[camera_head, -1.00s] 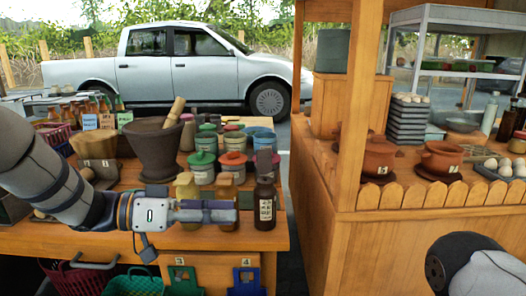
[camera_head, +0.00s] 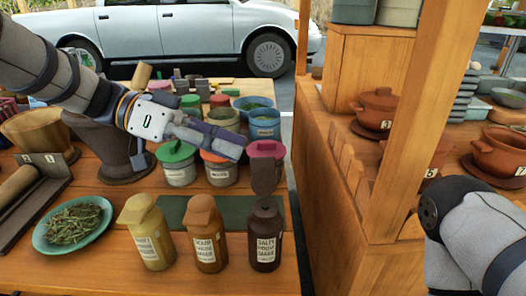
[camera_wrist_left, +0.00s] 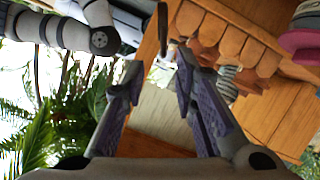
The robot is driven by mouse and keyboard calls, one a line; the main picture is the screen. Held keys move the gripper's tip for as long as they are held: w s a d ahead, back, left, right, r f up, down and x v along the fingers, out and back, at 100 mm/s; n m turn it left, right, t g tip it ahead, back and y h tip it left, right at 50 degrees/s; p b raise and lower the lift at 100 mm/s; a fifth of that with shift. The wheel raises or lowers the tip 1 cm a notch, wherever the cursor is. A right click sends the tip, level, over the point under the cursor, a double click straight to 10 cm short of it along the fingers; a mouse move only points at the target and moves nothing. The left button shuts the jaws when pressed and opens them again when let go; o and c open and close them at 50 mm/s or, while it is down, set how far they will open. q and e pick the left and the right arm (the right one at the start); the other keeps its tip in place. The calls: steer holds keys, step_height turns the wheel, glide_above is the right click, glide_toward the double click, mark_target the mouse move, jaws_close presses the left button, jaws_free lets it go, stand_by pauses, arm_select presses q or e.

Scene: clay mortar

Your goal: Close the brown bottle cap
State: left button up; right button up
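The dark brown bottle (camera_head: 265,252) stands on the wooden table, right of two similar bottles. Its brown cap (camera_head: 265,178) stands up above the neck, flipped open. My left gripper (camera_head: 240,145) is in the air above and to the left of the cap in the head view, pointing right. A gap shows between it and the cap in the picture; the depth between them is hard to tell. In the left wrist view the two fingers (camera_wrist_left: 160,72) are apart with nothing held between them. My right arm shows at the right edge of the head view, but its gripper is out of frame.
A yellow bottle (camera_head: 149,236) and an orange-brown bottle (camera_head: 206,238) stand close on the left, both capped. Lidded jars (camera_head: 179,166) stand behind. A plate of herbs (camera_head: 72,222) lies at left. A wooden counter (camera_head: 325,190) rises across a gap to the right.

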mark_target(263, 163)
arm_select(q)
steer(key=x, duration=0.6)
steer(key=shift+w+d+f, duration=0.15)
steer(key=shift+d+f, duration=0.05)
steer(key=shift+d, duration=0.05)
jaws_close()
arm_select(e)
steer(key=shift+w+r, duration=0.25)
steer(key=shift+w, duration=0.2)
arm_select(q)
steer(key=shift+s+r+m+p, duration=0.25)
steer(key=shift+m+p, duration=0.05)
steer(key=shift+p, duration=0.2)
arm_select(e)
steer(key=shift+w+r+t, duration=0.3)
steer(key=shift+w+r, duration=0.15)
